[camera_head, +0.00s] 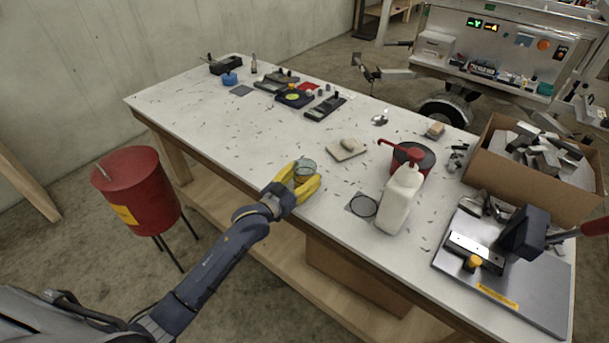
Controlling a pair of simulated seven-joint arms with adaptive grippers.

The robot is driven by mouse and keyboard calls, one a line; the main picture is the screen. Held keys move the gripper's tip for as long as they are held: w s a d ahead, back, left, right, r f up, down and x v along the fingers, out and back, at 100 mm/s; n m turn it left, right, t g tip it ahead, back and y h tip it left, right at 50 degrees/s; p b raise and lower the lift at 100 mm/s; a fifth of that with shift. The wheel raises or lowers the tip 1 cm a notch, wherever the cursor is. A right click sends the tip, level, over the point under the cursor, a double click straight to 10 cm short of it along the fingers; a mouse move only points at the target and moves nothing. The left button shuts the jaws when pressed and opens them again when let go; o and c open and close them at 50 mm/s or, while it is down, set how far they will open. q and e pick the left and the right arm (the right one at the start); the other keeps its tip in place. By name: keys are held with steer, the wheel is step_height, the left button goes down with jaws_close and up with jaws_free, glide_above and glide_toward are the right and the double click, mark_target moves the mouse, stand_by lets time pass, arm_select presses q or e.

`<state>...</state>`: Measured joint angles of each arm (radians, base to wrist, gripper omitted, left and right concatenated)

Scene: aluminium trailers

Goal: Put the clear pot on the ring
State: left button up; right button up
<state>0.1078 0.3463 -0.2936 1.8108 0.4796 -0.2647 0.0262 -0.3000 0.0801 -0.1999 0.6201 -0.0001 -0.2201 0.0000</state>
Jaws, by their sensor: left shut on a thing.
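My left gripper (299,184) has yellow fingers and is shut on the clear pot (305,168), a small see-through vessel near the table's front edge. The fingers hide most of the pot's lower part, and I cannot tell whether it touches the table. The ring (364,206) is a dark circle on a grey square, lying flat on the table to the right of the gripper. The ring is empty. My right gripper is not in view.
A white bottle (399,200) stands just right of the ring, with a red-and-black can (420,160) behind it. A tan pad with a stone (346,149) lies behind the ring. A cardboard box (574,205) and a metal plate tool (520,297) fill the right end.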

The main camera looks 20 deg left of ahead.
arm_select(q)
steer(key=shift+f, duration=0.15)
steer(key=o, duration=1.4)
